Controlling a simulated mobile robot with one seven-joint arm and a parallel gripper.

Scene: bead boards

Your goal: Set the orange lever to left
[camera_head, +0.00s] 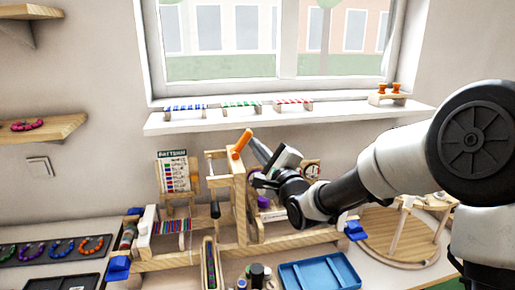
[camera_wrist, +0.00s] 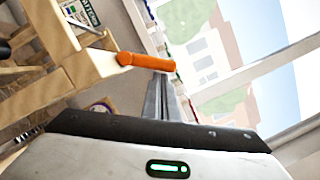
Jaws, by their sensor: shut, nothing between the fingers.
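The orange lever (camera_head: 241,143) sticks up from the top of a wooden frame on the workbench, tilted up and to the right in the head view. In the wrist view the orange lever (camera_wrist: 147,62) lies crosswise at the tips of my fingers. My gripper (camera_head: 254,142) is shut and empty, with its tips just right of the lever's upper end. In the wrist view my gripper (camera_wrist: 162,76) has its fingers pressed together. The tips are at or very near the lever; I cannot tell whether they touch. The lever's pivot is hard to make out.
The wooden loom frame (camera_head: 238,200) stands under the lever. A pattern card (camera_head: 174,172) stands to its left. A blue tray (camera_head: 320,274) lies in front, and a round wooden board (camera_head: 410,250) is at the right. The window sill (camera_head: 225,121) with bead racks runs behind.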

